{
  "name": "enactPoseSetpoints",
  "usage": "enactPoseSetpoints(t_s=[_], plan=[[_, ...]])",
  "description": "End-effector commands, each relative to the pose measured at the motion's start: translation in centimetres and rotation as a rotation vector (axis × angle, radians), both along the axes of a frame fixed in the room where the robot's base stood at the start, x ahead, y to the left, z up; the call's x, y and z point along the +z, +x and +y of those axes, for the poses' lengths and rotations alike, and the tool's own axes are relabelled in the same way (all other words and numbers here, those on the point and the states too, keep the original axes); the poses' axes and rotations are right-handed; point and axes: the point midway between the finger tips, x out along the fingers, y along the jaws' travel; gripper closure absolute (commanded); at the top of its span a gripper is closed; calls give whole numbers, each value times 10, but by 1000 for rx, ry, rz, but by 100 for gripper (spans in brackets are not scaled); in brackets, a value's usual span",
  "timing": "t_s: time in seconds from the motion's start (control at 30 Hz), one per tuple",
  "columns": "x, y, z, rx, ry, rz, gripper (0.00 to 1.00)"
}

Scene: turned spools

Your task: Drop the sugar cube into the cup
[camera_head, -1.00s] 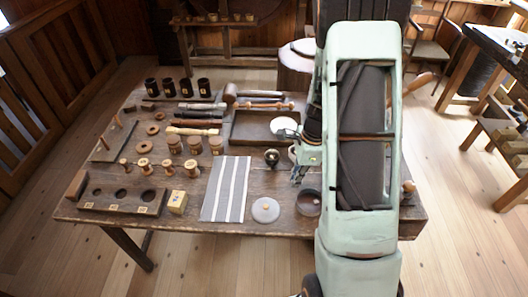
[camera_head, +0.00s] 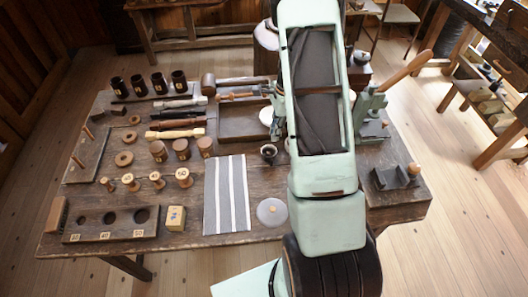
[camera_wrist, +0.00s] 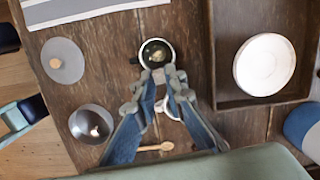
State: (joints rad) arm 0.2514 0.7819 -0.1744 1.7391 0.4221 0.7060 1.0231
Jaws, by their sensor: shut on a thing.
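The cup (camera_wrist: 157,40) is round and holds dark liquid with a pale patch, seen from above in the wrist view. In the head view the cup (camera_head: 269,153) stands on the table just left of my arm. My gripper (camera_wrist: 166,75) is shut on the sugar cube, mostly hidden between the fingertips. The fingertips overlap the cup's near rim in the wrist view; I cannot tell their height above it. A grey bowl (camera_wrist: 90,115) with small pale contents is at lower left there. My arm hides the gripper's fingertips and the bowl in the head view.
A grey lid (camera_wrist: 62,61) lies beside the bowl. A white saucer (camera_wrist: 264,65) is in the wooden tray (camera_wrist: 222,55) at right. A spoon (camera_wrist: 155,147) lies below the fingers. Striped cloth (camera_head: 226,195), spools (camera_head: 183,178) and a holed block (camera_head: 110,222) occupy the table's left.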

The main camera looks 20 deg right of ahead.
Motion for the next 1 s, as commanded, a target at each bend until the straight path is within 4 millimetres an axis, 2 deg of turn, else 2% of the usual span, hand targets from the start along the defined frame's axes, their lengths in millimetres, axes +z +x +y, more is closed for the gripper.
enactPoseSetpoints(t_s=[0.17, 0.53, 0.9, 0.93, 1.0], plan=[[-11, 0, 0, 0, 0, 1, 96], [-53, 0, 0, 0, 0, 1, 96], [-59, 0, 0, 1, 0, -1, 96], [-59, 0, 0, 1, 0, -1, 88], [-59, 0, 0, 1, 0, -1, 81]])
